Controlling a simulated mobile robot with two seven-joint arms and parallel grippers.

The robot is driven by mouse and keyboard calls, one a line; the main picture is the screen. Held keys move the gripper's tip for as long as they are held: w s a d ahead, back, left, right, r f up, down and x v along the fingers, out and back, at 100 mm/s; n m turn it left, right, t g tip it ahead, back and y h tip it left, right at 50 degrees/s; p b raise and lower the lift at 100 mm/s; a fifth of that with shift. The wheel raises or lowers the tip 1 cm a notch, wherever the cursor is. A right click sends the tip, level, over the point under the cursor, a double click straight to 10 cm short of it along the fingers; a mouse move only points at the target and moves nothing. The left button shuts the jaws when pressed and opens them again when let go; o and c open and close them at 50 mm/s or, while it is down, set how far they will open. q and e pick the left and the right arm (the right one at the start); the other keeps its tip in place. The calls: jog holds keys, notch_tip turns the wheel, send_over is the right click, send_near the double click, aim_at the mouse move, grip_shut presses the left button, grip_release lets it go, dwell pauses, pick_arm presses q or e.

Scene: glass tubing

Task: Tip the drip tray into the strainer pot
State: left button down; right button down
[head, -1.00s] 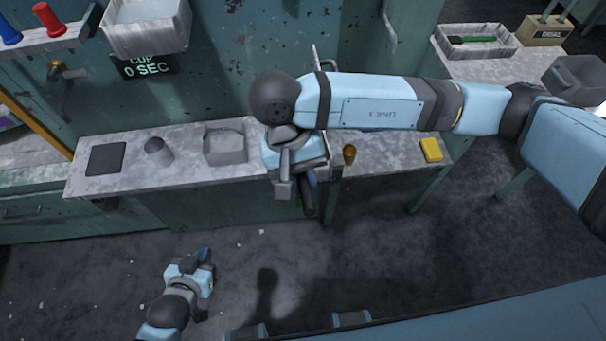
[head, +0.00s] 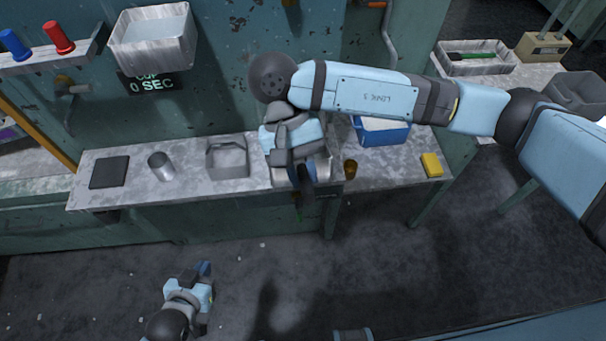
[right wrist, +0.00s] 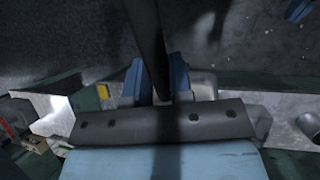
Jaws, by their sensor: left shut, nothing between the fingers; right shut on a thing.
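My right gripper (head: 304,178) is over the bench, largely hidden by its own wrist in the head view. It is shut on a dark bar (right wrist: 150,40), which runs between the blue fingers in the right wrist view. I cannot tell whether this bar belongs to the drip tray. A grey open-topped container (head: 227,172) stands on the bench left of the gripper; I cannot tell whether it is the strainer pot. Metal surfaces show partly behind the right gripper. My left gripper (head: 205,268) is shut and empty, low over the floor, away from the bench.
A metal cup (head: 161,166) and a dark square pad (head: 109,172) are on the bench (head: 190,188) at left. A blue box (head: 385,136), a brown jar (head: 350,168) and a yellow block (head: 431,165) are at right. A pale bin (head: 153,50) hangs on the wall.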

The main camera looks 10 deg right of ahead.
jog(key=shift+w+r+g, duration=0.4)
jog(key=shift+r, duration=0.35)
jog(key=shift+w+r+g+p, duration=0.65)
jog(key=shift+w+r, duration=0.3)
jog(key=shift+r, duration=0.1)
jog(key=shift+w+r+n+g+p, duration=0.3)
jog(key=shift+w+r+g+p, duration=0.95)
jog(key=shift+w+r+p, duration=0.55)
jog(key=shift+w+r, duration=0.15)
dwell(0.5)
dwell(0.8)
